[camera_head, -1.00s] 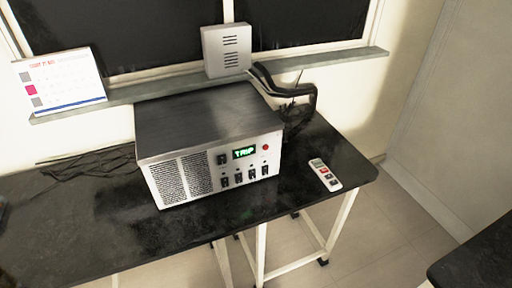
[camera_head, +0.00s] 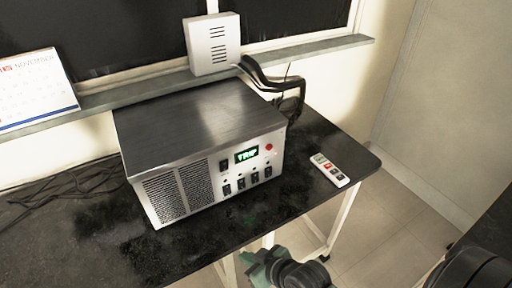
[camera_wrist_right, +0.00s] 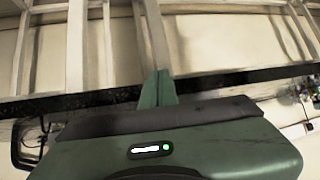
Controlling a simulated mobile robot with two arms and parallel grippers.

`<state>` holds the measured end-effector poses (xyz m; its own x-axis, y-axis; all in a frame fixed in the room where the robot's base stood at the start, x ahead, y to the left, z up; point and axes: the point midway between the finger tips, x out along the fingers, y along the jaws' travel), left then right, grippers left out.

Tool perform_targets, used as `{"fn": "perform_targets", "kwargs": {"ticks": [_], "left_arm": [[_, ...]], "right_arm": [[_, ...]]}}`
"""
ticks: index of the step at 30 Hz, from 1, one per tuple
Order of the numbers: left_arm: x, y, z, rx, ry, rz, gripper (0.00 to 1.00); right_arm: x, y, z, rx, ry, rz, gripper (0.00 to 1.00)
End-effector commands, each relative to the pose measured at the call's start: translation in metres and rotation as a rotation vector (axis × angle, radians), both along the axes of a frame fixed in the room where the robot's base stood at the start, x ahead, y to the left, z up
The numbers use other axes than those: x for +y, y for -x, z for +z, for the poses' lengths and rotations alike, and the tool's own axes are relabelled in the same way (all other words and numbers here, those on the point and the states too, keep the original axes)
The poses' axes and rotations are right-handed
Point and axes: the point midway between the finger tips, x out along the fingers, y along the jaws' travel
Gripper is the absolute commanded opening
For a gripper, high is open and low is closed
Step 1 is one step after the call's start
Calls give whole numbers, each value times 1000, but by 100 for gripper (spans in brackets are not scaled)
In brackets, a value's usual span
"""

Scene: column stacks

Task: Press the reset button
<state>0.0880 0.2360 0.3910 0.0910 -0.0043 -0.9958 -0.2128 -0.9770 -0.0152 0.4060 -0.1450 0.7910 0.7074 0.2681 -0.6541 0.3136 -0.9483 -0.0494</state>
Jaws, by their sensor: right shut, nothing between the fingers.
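A metal box (camera_head: 205,125) stands on the black table, and its front panel faces me. A green display (camera_head: 246,155) on it reads "TRIP". A small round red button (camera_head: 269,147) is right of the display. Several black switches sit below; their labels are too small to read, so I cannot confirm which control is the reset button. My right gripper (camera_head: 256,257) is low at the bottom, in front of the table edge and below the panel, apart from the box. In the right wrist view its green fingers (camera_wrist_right: 158,88) are together and empty. My left gripper is not in view.
A white remote (camera_head: 329,170) lies on the table (camera_head: 100,240) right of the box. Black cables (camera_head: 80,185) lie at left, and a thick black cable (camera_head: 285,85) rises behind. A white vented box (camera_head: 212,45) and a calendar (camera_head: 35,90) are on the sill.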

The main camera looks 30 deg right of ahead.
Motion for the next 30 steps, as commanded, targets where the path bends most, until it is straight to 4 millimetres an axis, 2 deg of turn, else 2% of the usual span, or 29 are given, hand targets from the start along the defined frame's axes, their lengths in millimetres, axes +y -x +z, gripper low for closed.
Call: {"fn": "perform_targets", "kwargs": {"ticks": [4, 10, 14, 17, 22, 26, 30], "left_arm": [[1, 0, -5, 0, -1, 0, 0], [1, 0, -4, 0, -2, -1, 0], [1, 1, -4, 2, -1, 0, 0], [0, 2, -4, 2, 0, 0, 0], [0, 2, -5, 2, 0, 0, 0], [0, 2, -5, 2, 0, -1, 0], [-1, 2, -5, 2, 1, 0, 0]], "right_arm": [[6, -8, 39, -91, -25, 20, 0], [10, -46, 64, -314, -96, -5, 0], [2, -71, 90, -501, -142, -62, 0], [-14, -87, 111, -652, -168, -136, 0], [-57, -99, 141, -894, -179, -315, 0], [-99, -96, 156, -1048, -155, -485, 0], [-138, -84, 163, -1166, -110, -656, 0]]}}
